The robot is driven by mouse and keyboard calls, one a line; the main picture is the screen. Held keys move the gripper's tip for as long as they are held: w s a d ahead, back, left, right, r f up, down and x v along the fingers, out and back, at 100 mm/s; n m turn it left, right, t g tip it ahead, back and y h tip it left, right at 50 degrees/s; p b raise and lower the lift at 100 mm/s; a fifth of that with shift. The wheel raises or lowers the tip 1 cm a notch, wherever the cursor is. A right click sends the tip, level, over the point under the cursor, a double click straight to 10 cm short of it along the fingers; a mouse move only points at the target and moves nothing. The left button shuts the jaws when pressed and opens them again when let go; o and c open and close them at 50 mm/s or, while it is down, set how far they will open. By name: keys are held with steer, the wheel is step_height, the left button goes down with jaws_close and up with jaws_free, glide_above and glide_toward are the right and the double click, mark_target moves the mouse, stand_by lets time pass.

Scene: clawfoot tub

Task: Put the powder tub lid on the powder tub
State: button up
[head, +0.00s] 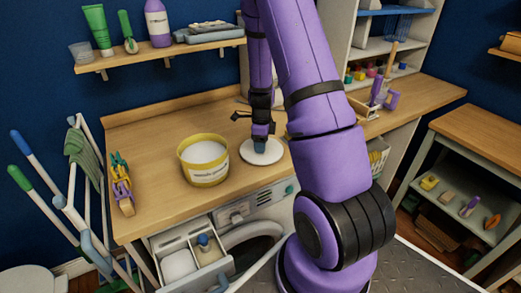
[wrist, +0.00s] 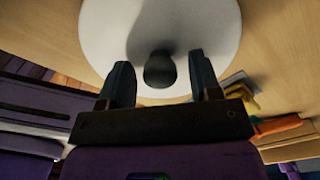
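The powder tub (head: 203,160) is a yellow round tub with a pale label, upright on the wooden counter, open at the top and full of white powder. The powder tub lid (head: 270,153) is a white disc lying on the counter to the right of the tub. In the wrist view the lid (wrist: 205,22) shows a dark round knob (wrist: 160,69) at its middle. My gripper (head: 260,145) is over the lid. In the wrist view my gripper (wrist: 158,75) is open, with one finger on each side of the knob and gaps between.
The wooden counter (head: 150,135) has clothes pegs (head: 122,185) at its left end. A washing machine with an open drawer (head: 205,262) stands below the front edge. A shelf (head: 150,57) with bottles hangs above. Counter space behind the tub is clear.

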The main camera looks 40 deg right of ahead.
jaws_close()
steer(key=shift+r, duration=0.5)
stand_by(0.5)
steer(key=shift+r, duration=1.6)
